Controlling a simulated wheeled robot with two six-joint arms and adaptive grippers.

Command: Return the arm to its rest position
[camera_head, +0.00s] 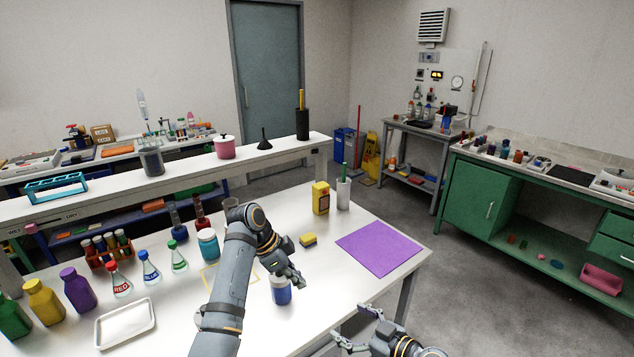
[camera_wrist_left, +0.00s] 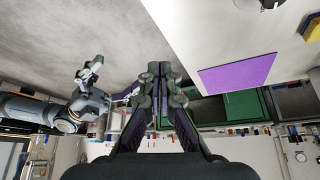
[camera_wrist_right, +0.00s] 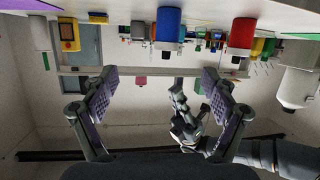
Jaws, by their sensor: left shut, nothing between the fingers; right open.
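My left arm (camera_head: 232,275) reaches in over the white bench from the front. Its gripper (camera_head: 292,278) hangs above the bench near a blue jar (camera_head: 281,292); I cannot tell the exact gap. In the left wrist view the left gripper's fingers (camera_wrist_left: 158,72) are together and hold nothing. My right gripper (camera_head: 362,328) is low at the bottom, in front of the bench edge. In the right wrist view its fingers (camera_wrist_right: 158,80) are spread wide with nothing between them. That view also shows my left arm behind them.
A purple mat (camera_head: 380,248), yellow sponge (camera_head: 308,240), yellow box (camera_head: 320,198) and white cup (camera_head: 343,193) are right of the left gripper. Open floor lies right of the bench.

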